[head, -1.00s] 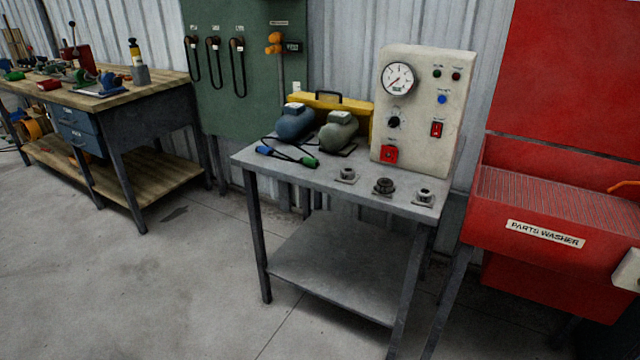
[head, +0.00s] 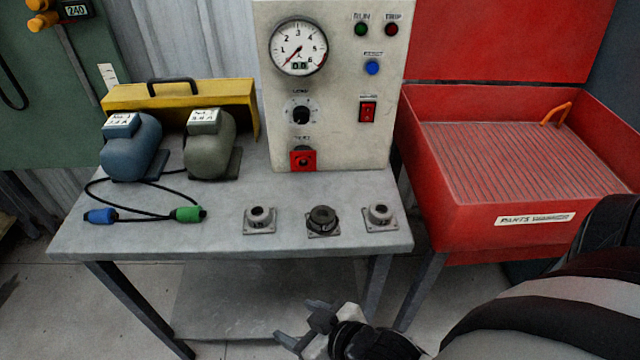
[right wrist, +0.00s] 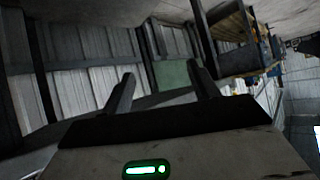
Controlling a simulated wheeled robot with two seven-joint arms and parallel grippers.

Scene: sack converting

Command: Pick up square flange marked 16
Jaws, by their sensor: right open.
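Three metal flanges with square bases stand in a row near the front edge of the grey table (head: 110,235). They are the left flange (head: 259,219), the darker middle flange (head: 322,220) and the right flange (head: 380,216). Their markings are too small to read, so I cannot tell which bears 16. My right gripper (head: 292,340) is open and empty, in front of the table and lower in the picture than the flanges. Its two fingers also show apart in the right wrist view (right wrist: 163,88), with nothing between them. My left gripper is out of view.
Behind the flanges stands a control panel (head: 340,110) with a gauge. A blue motor (head: 130,150), a grey-green motor (head: 210,150), a yellow case (head: 180,98) and cable plugs occupy the table's left. A red parts washer (head: 450,190) stands to the right. The table's front strip is clear.

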